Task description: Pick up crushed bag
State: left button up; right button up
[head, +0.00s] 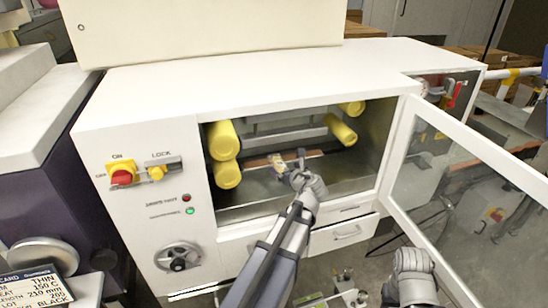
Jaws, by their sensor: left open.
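A small crumpled tan-and-cream piece, which looks like the crushed bag (277,163), lies inside the machine's open chamber, at the brown strip across its middle. My left gripper (291,168) reaches in through the opening, its jaws open, just right of the bag. I cannot tell whether the fingers touch it. The gripper and wrist may hide part of the bag. The end of my right arm (409,272) is low at the right, outside the machine in front of the open door; its fingers are not clear.
Yellow rollers (223,140) stick out at the chamber's left and right sides. The clear door (456,150) stands swung open to the right. A control panel with a red-and-yellow switch (122,177) is left of the opening. Drawers (347,233) sit below it.

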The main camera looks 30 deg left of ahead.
aim_at(280, 163)
pick_arm(q)
jog(key=shift+w+a, duration=0.2)
jog(key=shift+a, duration=0.05)
jog(key=shift+b+x, duration=0.5)
jog(key=shift+x, duration=0.7)
jog(key=shift+r+b+x, duration=0.2)
jog(key=shift+b+x, duration=0.7)
jog(key=shift+x, duration=1.8)
jog(key=shift+r, duration=0.1)
jog(key=shift+c, duration=0.6)
jog(key=c, duration=1.3)
